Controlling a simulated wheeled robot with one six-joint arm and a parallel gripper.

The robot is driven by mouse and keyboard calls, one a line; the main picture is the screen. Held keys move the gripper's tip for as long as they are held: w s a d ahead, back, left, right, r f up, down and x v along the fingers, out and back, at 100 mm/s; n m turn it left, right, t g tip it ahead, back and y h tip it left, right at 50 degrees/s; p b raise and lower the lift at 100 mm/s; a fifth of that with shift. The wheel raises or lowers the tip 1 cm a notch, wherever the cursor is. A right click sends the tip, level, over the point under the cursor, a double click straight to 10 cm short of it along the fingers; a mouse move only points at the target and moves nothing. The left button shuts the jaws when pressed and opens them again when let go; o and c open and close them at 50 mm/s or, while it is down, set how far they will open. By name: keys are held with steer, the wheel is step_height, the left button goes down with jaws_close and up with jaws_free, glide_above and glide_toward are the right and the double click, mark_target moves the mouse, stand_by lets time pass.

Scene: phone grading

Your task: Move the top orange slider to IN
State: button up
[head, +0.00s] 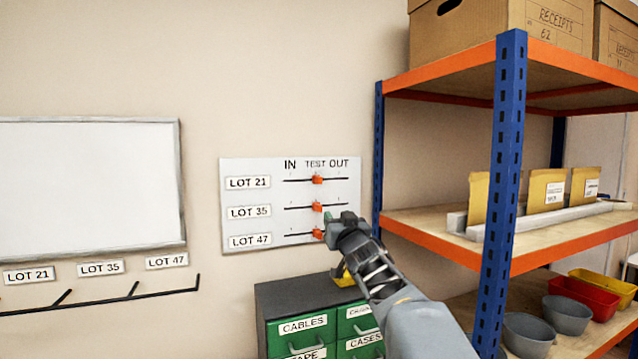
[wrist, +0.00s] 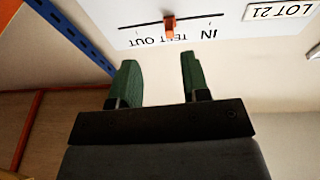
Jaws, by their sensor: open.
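The top orange slider (head: 317,179) is on the LOT 21 track of the white wall board (head: 262,165), under the word TEST, between IN and OUT. In the wrist view the board appears upside down, with the top slider (wrist: 169,26) beyond the fingertips and slightly right of the middle of the gap. My gripper (head: 333,217) is in front of the lower right of the board in the head view. Its green fingers (wrist: 159,65) are apart with nothing between them. They appear clear of the slider.
The LOT 35 slider (head: 317,206) and LOT 47 slider (head: 318,233) also stand around TEST. A blue and orange shelf rack (head: 503,190) is close on the right. Green drawers (head: 303,330) stand below, and a whiteboard (head: 90,185) hangs left. The wall between the boards is clear.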

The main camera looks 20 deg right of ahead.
mark_target(320, 182)
steer(key=w+r+p, duration=0.2)
steer(key=w, duration=0.2)
steer(key=w+r+n+t+y+p, duration=0.1)
steer(key=w+r+p, duration=0.1)
steer(key=w+r, duration=0.1)
steer(key=w+r+y+p, duration=0.1)
steer(key=w+r+p, duration=0.1)
steer(key=w, duration=0.3)
steer(key=shift+w+d+r+n+t+p, duration=0.1)
steer(key=shift+d+r+n+t+p, duration=0.2)
steer(key=shift+d+r+t+p, duration=0.15)
steer(key=shift+w+a+r+p, duration=0.1)
steer(key=shift+w+p, duration=0.45)
steer(key=shift+w, duration=0.3)
steer(key=shift+c, duration=0.2)
jaws_close()
